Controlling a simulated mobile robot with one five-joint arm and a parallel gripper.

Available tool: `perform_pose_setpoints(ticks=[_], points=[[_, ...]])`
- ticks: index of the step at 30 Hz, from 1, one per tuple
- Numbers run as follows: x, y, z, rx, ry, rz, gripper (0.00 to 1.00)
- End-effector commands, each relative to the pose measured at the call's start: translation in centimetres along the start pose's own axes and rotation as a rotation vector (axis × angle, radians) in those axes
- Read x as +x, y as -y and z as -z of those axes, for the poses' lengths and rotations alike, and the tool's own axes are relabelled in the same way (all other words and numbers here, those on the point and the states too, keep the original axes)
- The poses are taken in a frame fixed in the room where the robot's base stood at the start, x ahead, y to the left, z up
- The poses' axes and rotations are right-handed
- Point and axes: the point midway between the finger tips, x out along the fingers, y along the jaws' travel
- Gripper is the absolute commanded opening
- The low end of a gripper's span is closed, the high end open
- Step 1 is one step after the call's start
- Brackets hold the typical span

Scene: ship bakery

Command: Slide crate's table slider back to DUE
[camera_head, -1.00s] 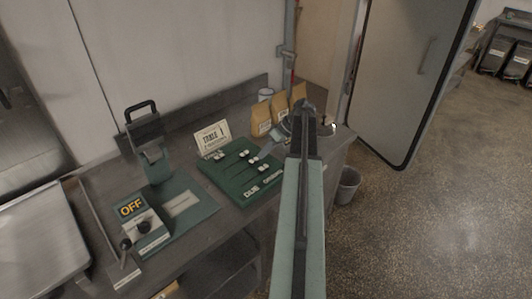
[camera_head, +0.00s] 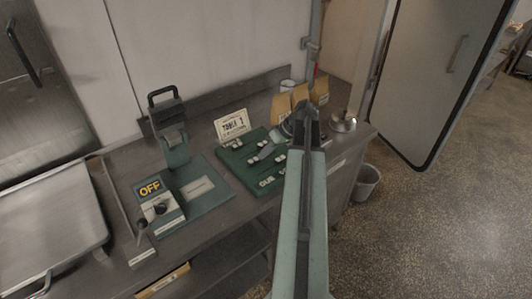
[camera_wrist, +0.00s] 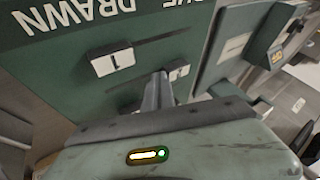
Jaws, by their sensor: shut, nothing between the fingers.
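A dark green slider board (camera_head: 237,164) lies on the steel counter, with a TABLE 1 card (camera_head: 232,125) standing behind it. White lettering at its front begins with DUE. Several small white slider knobs sit along its slots. In the wrist view the board (camera_wrist: 60,72) shows DRAWN and part of DUE upside down. A white knob marked 1 (camera_wrist: 112,61) sits left of my gripper (camera_wrist: 158,88); another white knob (camera_wrist: 179,72) is close beside the fingertips on the right. I cannot tell whether they touch. My gripper is shut and empty, low over the board; it also shows in the head view (camera_head: 262,154).
A green device with an OFF panel (camera_head: 150,188) stands left of the board. Paper bags (camera_head: 300,100) and a shiny metal object (camera_head: 343,122) stand at the right end of the counter. A bin (camera_head: 366,182) is on the floor beside it.

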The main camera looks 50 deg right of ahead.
Motion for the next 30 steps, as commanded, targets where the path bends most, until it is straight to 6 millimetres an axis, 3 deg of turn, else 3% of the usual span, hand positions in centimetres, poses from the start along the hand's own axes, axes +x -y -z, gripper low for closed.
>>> perform_pose_setpoints(ticks=[5,11,12,15,21,30], points=[[-0.1,-0.1,0.1,0.000,-0.005,0.011,0.00],[-1.4,-3.0,0.4,-0.002,-0.002,0.008,0.00],[-1.8,-3.9,0.5,-0.004,-0.001,0.007,0.00],[-5.5,-3.1,0.7,-0.001,-0.002,0.005,0.00],[-9.7,-3.2,0.6,-0.003,0.000,0.005,0.00],[-11.7,-3.4,0.4,-0.006,0.002,0.006,0.00]])
